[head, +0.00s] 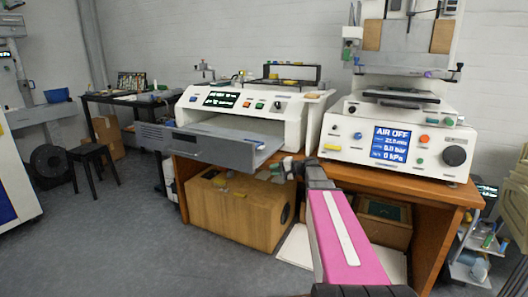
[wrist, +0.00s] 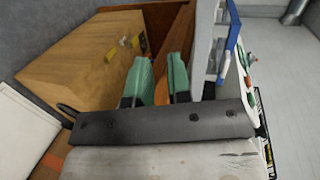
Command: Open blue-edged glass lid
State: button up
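In the wrist view a pale panel with a bright blue edge (wrist: 230,42) stands to the right of my fingers, apart from them. It may be the blue-edged lid; I cannot tell whether it is glass. In the head view a flat grey panel (head: 222,140) juts out from the front of the white machine (head: 255,104) on the left of the bench. My gripper (head: 283,167) is by the right end of this panel; contact there is unclear. Its two green fingers (wrist: 158,66) are apart with nothing seen between them. My arm partly hides the bench front.
A wooden box (head: 235,208) stands under the bench; it also shows in the wrist view (wrist: 85,60). A white machine with a blue screen (head: 400,140) stands right on the bench. A black stool (head: 92,165) is at the left, with open floor before it.

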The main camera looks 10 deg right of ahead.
aim_at(263, 153)
jog(key=w+d+r+m+t+y, duration=0.1)
jog(key=w+d+r+t+y, duration=0.15)
jog(key=d+r, duration=0.35)
jog(key=shift+h, duration=0.35)
jog(key=x, duration=0.8)
jog(key=r+x, duration=0.1)
jog(key=x, duration=0.3)
jog(key=shift+w+a, duration=0.1)
grip_shut()
